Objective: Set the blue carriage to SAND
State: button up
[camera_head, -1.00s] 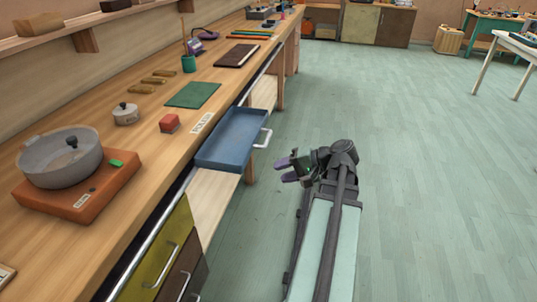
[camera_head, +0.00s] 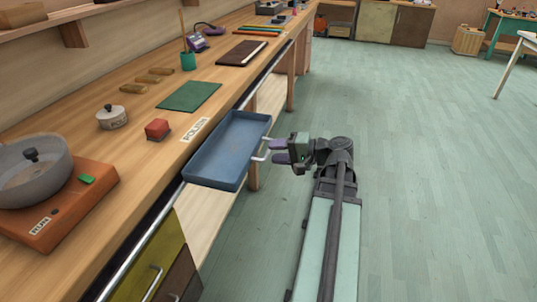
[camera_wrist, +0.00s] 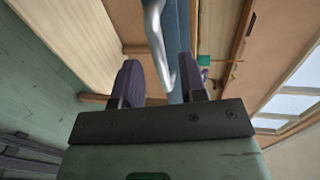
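The blue carriage (camera_head: 228,150) is a shallow blue tray at the bench's front edge, on the rail. It stands beside a white label (camera_head: 195,130) that seems to read POLISH; no SAND label is legible. Its pale bar handle (camera_head: 262,151) sticks out towards the aisle. My gripper (camera_head: 276,151) is open at the handle, with purple fingers one above the other in the head view. In the wrist view the handle (camera_wrist: 157,40) reaches down between the two spread fingers (camera_wrist: 159,75). I cannot tell whether either finger touches it.
A metal rail (camera_head: 130,265) runs along the bench front. The floor (camera_head: 430,180) at right is clear.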

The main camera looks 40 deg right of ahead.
jog(key=shift+x, duration=1.5)
grip_shut()
